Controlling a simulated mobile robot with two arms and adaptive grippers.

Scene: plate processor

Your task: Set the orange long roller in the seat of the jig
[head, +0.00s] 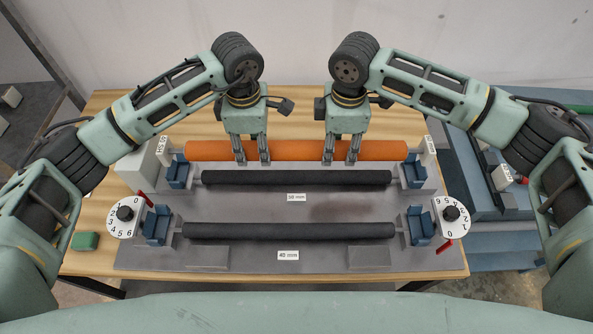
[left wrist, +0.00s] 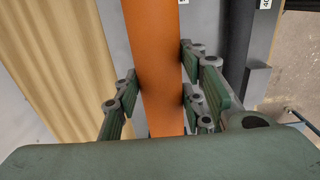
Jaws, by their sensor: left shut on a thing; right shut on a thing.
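The orange long roller (head: 298,150) lies level across the back of the grey machine, behind the rear black roller (head: 296,178). My left gripper (head: 252,161) is shut on it left of its middle, and my right gripper (head: 342,161) is shut on it right of its middle. In the left wrist view the orange roller (left wrist: 160,60) runs between the green finger pads of my left gripper (left wrist: 160,100). I cannot tell which part is the jig or its seat, nor whether the roller touches anything beneath it.
A front black roller (head: 288,231) sits between blue blocks (head: 157,226) with numbered dials (head: 125,214) outside them. Other blue blocks (head: 413,171) flank the rear black roller. A green block (head: 86,241) lies at the wooden table's left. Bare wood shows behind the orange roller.

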